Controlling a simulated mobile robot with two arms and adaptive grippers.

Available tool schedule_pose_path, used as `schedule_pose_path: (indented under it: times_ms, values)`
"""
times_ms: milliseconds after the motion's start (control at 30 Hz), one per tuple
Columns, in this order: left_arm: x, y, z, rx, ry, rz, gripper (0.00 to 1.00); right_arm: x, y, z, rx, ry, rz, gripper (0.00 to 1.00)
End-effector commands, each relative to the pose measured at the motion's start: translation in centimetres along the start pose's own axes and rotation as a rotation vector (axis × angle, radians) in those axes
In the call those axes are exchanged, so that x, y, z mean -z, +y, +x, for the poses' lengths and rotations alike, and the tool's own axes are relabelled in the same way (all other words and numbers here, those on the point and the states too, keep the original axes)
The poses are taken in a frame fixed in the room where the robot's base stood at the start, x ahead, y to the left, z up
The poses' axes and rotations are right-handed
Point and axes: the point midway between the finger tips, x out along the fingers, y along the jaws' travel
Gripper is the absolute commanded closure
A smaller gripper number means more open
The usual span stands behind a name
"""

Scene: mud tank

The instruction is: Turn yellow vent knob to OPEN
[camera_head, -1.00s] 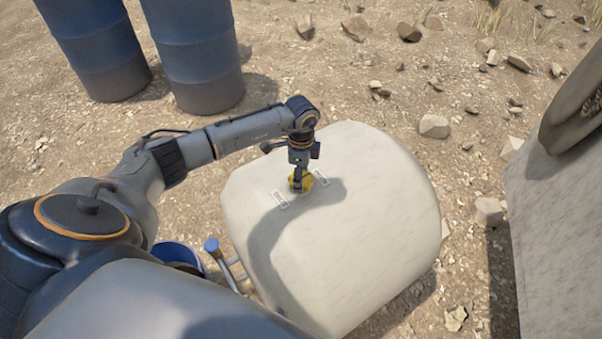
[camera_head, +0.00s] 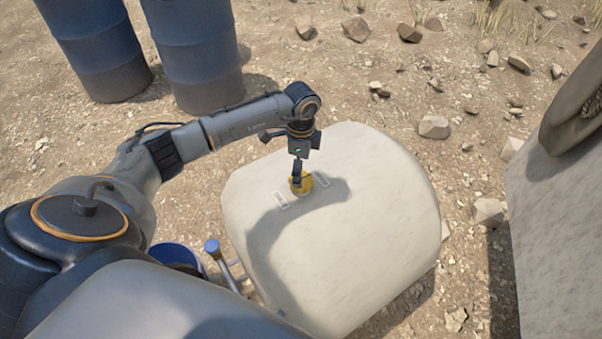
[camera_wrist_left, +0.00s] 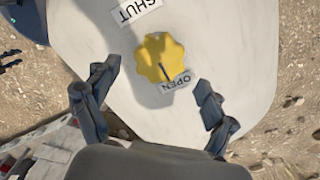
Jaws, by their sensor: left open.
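The yellow vent knob (camera_head: 302,186) sits on top of the pale tank (camera_head: 370,235). In the left wrist view the knob (camera_wrist_left: 160,58) has a scalloped edge, and a dark pointer mark on it is directed at the OPEN label (camera_wrist_left: 176,82). The SHUT label (camera_wrist_left: 135,8) is on the other side of the knob. My left gripper (camera_head: 298,176) is above the knob, pointing down. In the wrist view its fingers (camera_wrist_left: 158,80) are spread wide, apart from the knob, with nothing between them. My right gripper is not in view.
Two blue barrels (camera_head: 200,60) stand at the back left. A blue bucket (camera_head: 178,255) and a blue-capped pipe (camera_head: 213,246) are at the tank's left. Another pale block (camera_head: 560,200) stands at the right. Rocks lie on the ground behind.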

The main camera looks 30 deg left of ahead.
Motion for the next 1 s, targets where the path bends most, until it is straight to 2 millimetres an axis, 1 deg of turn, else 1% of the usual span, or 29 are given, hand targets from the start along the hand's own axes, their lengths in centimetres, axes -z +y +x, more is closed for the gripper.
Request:
schedule_pose_path:
  times_ms: [33,200,300,400,567,1000]
  values:
    - [0.0,-0.1,-1.3,0.004,0.001,0.001,0.15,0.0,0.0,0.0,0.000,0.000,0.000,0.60]
    - [0.0,-0.1,-4.9,0.004,0.002,0.000,0.15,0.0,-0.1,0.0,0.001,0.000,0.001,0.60]
    - [-0.1,-0.1,-6.5,0.004,0.000,-0.001,0.15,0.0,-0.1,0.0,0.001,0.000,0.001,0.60]
    - [0.0,-0.1,-7.6,0.003,0.001,-0.002,0.15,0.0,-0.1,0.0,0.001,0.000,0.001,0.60]
    - [-0.1,0.0,-8.3,0.000,-0.001,-0.002,0.15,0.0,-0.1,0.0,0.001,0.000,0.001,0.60]
    - [-0.1,0.0,-8.3,0.000,-0.001,-0.002,0.15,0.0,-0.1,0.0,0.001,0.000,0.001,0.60]
